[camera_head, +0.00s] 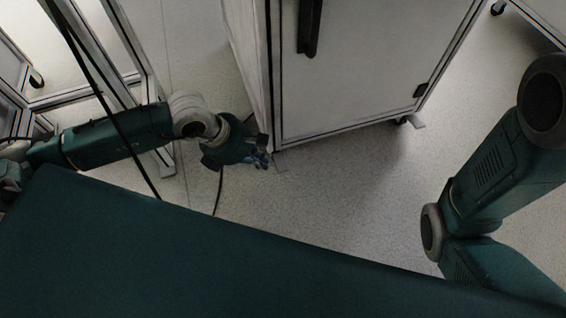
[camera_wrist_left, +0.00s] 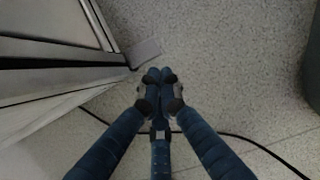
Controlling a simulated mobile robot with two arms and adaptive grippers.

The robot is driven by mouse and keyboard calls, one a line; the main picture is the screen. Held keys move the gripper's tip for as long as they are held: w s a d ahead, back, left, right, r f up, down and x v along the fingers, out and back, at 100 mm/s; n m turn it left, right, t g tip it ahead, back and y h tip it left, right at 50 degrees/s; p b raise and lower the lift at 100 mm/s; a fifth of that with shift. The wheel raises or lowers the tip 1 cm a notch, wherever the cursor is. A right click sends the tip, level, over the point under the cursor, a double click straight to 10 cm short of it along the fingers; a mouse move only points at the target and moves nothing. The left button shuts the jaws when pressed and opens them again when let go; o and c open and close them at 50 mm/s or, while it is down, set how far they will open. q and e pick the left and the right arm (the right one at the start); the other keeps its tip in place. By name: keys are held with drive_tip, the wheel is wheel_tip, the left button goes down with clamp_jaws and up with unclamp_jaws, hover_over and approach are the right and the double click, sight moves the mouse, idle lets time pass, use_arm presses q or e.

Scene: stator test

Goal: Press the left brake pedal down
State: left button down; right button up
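The left brake pedal is a flat grey plate (camera_wrist_left: 145,53) at the lower corner of the cabinet in the left wrist view. In the head view it is a small pale plate (camera_head: 281,164) by the cabinet's lower left corner, hard to make out. My left gripper (camera_head: 264,160) is beside that corner, low over the floor. In the left wrist view its blue fingers (camera_wrist_left: 159,76) are drawn together and hold nothing visible. The fingertips appear just beside the pedal; whether they touch it is unclear. My right gripper is out of view.
The white cabinet (camera_head: 350,75) stands on casters, with another pedal (camera_head: 417,122) at its right corner. A metal frame (camera_head: 135,60) stands at the left. A dark cable (camera_wrist_left: 240,137) lies on the floor. Floor right of the cabinet (camera_head: 450,110) is clear.

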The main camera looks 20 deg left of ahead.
use_arm(q)
drive_tip(key=v, duration=0.8)
drive_tip(key=shift+r, duration=0.25)
drive_tip(key=shift+s+a, duration=0.1)
drive_tip(key=shift+a, duration=0.05)
